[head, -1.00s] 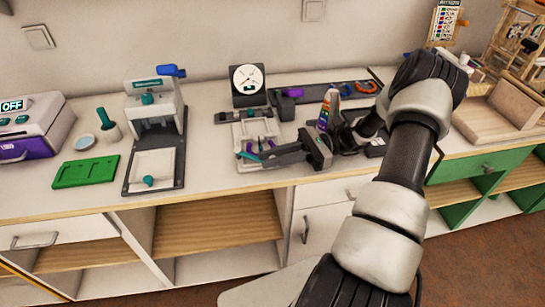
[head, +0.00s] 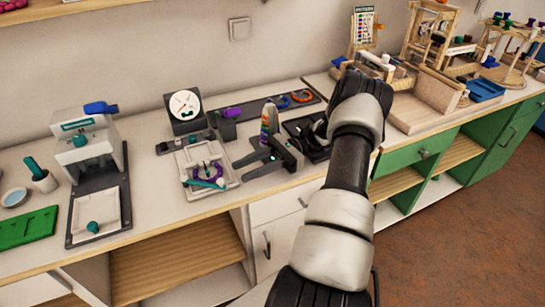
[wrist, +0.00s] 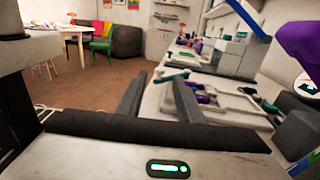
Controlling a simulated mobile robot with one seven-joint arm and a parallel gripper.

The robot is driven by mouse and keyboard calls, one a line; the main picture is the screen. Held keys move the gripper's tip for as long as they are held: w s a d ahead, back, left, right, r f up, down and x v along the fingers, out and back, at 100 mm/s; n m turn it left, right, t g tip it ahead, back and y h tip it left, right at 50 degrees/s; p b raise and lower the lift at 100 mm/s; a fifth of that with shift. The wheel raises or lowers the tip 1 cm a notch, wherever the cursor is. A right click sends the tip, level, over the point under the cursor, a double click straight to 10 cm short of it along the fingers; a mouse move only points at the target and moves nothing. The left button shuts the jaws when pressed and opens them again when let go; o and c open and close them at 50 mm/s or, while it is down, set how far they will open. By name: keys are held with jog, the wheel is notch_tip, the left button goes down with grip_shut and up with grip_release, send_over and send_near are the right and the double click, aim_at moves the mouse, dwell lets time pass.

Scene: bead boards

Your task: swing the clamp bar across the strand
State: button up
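A pale clamp board (head: 232,183) lies on the bench in the head view. A purple curved piece (head: 200,170), perhaps the strand or its holder, is on it. A teal bar (head: 207,183), probably the clamp bar, lies near the board's front edge, just in front of the purple piece; I cannot tell whether it crosses the strand. A teal bar also shows in the wrist view (wrist: 175,77), beyond my fingers. My gripper (head: 241,170) is right of the board, its fingers apart, with nothing seen between them. They also show apart in the wrist view (wrist: 158,84).
A dial gauge (head: 185,108) stands behind the board. A press with a blue lever (head: 85,145) and a green tray (head: 28,228) are to the left. A striped bottle (head: 268,122) is close behind my gripper.

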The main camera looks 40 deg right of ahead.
jog(key=d, duration=0.9)
jog(key=shift+s+d, duration=0.1)
jog(key=shift+s, duration=0.2)
